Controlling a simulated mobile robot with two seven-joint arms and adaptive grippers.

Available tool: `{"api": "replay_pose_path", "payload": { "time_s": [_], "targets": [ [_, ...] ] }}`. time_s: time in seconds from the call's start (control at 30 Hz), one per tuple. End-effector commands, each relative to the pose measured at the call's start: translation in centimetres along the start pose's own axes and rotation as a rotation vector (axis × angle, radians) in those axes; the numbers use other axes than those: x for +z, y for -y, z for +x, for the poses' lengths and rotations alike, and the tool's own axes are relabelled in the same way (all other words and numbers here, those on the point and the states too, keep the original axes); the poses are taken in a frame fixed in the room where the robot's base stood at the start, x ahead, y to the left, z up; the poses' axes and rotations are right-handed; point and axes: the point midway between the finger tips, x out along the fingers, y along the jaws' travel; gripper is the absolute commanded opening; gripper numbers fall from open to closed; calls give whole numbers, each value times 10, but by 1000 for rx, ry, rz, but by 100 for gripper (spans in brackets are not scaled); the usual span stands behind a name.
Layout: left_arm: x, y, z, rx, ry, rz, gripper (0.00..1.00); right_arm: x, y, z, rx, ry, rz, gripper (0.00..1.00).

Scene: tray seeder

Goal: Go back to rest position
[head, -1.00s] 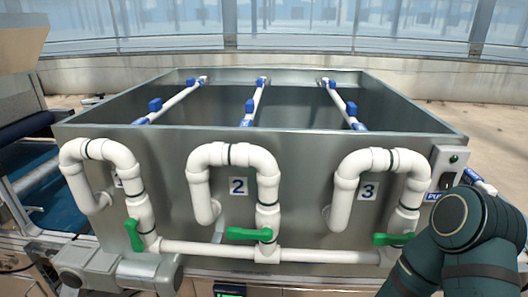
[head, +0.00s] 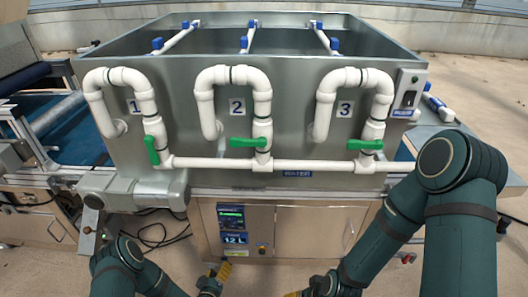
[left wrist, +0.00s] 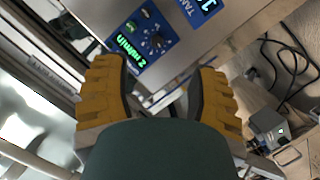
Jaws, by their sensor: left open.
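My left gripper (head: 220,272) is low in the head view, in front of the cabinet under the metal tank, with its yellow fingertips showing. In the left wrist view its two yellow-padded fingers (left wrist: 160,90) are apart with nothing between them, and a control panel lies beyond. My right arm comes in from the right and bends down in front of the cabinet. Only a bit of yellow of my right gripper (head: 293,294) shows at the bottom edge, so its jaws cannot be judged.
The metal tank (head: 285,190) carries white pipes with green valve handles: the first (head: 152,150) upright, the second (head: 248,142) and third (head: 364,144) level. The cabinet's control panel (head: 232,222) reads 12 L. A conveyor (head: 60,128) stands left; cables (head: 160,236) hang below.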

Motion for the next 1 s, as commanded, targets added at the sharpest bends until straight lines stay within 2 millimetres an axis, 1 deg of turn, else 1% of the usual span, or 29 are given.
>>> {"api": "replay_pose_path", "payload": {
  "time_s": [0.03,0.17,0.27,0.37,0.47,0.5,0.6,0.7,0.8,0.83,1.0],
  "targets": [
    [-5,-9,1,-17,54,19,59,0,0,0,0,1,0,57],
    [-11,-31,-6,-88,236,68,59,1,0,-1,0,1,0,57],
    [-14,-53,-26,-148,402,107,59,1,0,0,0,1,0,57],
    [-16,-77,-57,-205,572,143,59,1,0,0,0,1,0,57],
    [-19,-100,-97,-256,736,169,59,1,0,0,0,1,0,57],
    [-20,-109,-113,-273,796,176,59,1,0,0,0,1,0,57],
    [-21,-128,-153,-308,925,187,59,1,0,0,0,1,0,57],
    [-22,-140,-183,-330,1016,190,59,1,0,0,0,1,0,57],
    [-23,-146,-200,-342,1065,190,59,1,0,0,0,1,0,57],
    [-23,-147,-203,-343,1073,191,59,1,0,0,0,1,0,57],
    [-22,-148,-206,-346,1084,190,59,1,0,0,0,1,0,57]
  ]
}}
